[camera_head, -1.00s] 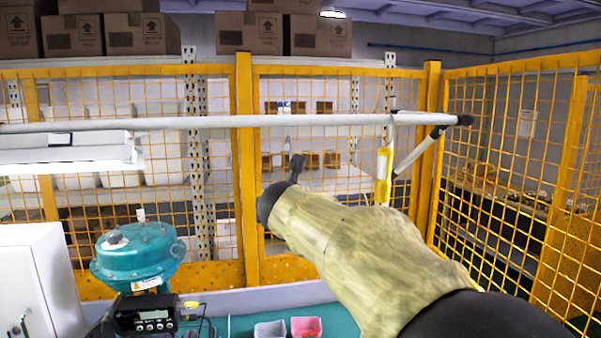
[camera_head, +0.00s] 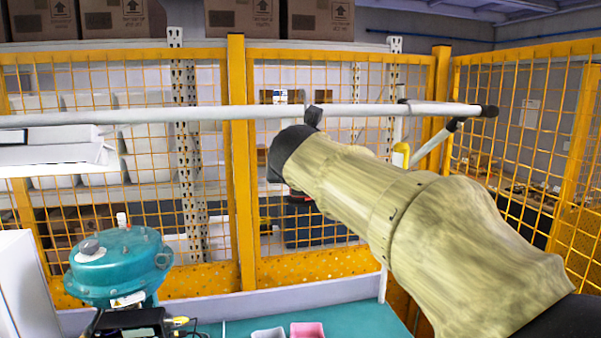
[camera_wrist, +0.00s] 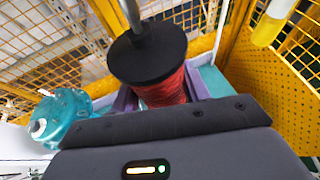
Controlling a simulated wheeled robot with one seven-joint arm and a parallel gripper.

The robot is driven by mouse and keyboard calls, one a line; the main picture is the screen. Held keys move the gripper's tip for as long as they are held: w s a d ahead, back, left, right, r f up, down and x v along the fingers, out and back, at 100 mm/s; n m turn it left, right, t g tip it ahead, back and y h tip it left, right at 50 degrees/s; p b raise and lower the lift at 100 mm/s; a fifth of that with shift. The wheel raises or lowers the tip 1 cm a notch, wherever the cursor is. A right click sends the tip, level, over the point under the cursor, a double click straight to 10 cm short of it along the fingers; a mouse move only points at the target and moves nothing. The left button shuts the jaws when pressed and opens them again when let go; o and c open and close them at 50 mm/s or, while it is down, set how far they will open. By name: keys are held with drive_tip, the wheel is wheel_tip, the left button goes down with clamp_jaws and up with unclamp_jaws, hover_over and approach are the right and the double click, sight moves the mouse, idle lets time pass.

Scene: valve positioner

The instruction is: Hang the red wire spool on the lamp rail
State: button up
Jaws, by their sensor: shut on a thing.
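The red wire spool (camera_wrist: 163,88) is in the wrist view, with red windings under a round black flange. A grey rod rises from the flange's middle. My gripper (camera_wrist: 160,95) is shut on the spool, its purple fingers on either side. In the head view my arm hides most of the gripper; a small dark red patch, perhaps the spool, shows below the wrist. The lamp rail (camera_head: 190,113) is a pale horizontal bar crossing the head view, with a black cap at its right end. My wrist overlaps its lower edge in the picture; I cannot tell the depth gap.
A white lamp (camera_head: 55,150) hangs under the rail at left. Yellow mesh fencing (camera_head: 237,190) is behind.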

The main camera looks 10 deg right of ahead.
drive_tip(key=shift+s+d+r, duration=0.1)
drive_tip(key=shift+s+d, duration=0.15)
drive_tip(key=shift+s, duration=0.15)
drive_tip(key=shift+w+a+p, duration=0.1)
drive_tip(key=shift+w+p, duration=0.65)
drive_tip(key=shift+w, duration=0.6)
drive_tip(key=w+p, duration=0.3)
drive_tip(key=w, duration=0.2)
drive_tip(key=shift+w+p, duration=0.25)
drive_tip(key=shift+p, duration=0.1)
drive_tip(key=shift+w+f, duration=0.2)
drive_tip(key=shift+f, duration=0.05)
drive_tip(key=shift+c, duration=0.6)
drive_tip(key=shift+s+f+b, duration=0.15)
drive_tip(key=shift+f+b, duration=0.65)
drive_tip(key=shift+b, duration=0.05)
drive_tip(key=shift+a+f, duration=0.1)
drive_tip(key=shift+f, duration=0.05)
drive_tip(key=shift+s, duration=0.1)
